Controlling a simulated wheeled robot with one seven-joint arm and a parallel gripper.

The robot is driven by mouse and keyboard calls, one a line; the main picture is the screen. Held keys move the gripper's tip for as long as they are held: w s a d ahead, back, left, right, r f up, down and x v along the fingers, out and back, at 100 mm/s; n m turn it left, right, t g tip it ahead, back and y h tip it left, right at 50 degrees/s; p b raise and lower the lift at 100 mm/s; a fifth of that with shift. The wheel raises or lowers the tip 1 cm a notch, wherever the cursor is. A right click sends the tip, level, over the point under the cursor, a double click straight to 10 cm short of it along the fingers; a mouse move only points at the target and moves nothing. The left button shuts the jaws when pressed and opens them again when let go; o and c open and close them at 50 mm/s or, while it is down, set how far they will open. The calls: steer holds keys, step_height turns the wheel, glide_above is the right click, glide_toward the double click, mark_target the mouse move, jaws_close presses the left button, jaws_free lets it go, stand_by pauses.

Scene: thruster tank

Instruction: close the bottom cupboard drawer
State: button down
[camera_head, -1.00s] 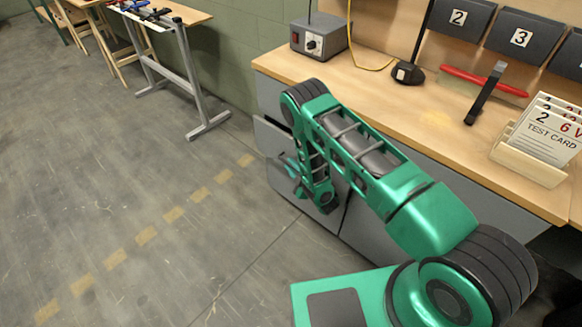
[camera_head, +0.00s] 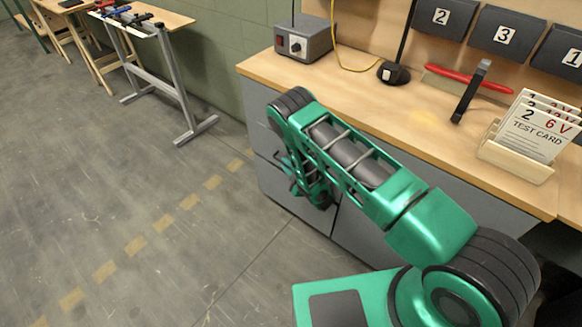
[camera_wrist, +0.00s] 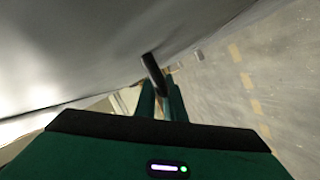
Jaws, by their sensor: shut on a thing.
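The grey cupboard (camera_head: 375,235) stands under the wooden worktop. Its bottom drawer (camera_head: 272,186) is at the lower left of the cupboard, partly hidden behind my arm, and its front looks roughly in line with the panel above; a small gap cannot be ruled out. My gripper (camera_head: 289,178) is low in front of this drawer front. In the wrist view, my gripper's two green fingers (camera_wrist: 160,90) are close together on a dark bar handle (camera_wrist: 151,68), beside a smooth grey front (camera_wrist: 80,50). The drawer's inside is not visible.
The worktop (camera_head: 425,125) carries a grey control box (camera_head: 304,40), a red-handled tool (camera_head: 468,79) and a test card holder (camera_head: 515,160). A trestle table (camera_head: 150,20) stands at the far left. The floor (camera_head: 120,180) left of the cupboard is clear.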

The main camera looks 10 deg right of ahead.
steer(key=shift+w+d, duration=0.15)
steer(key=shift+d, duration=0.2)
steer(key=c, duration=2.1)
jaws_free()
steer(key=v, duration=1)
steer(key=shift+s, duration=0.4)
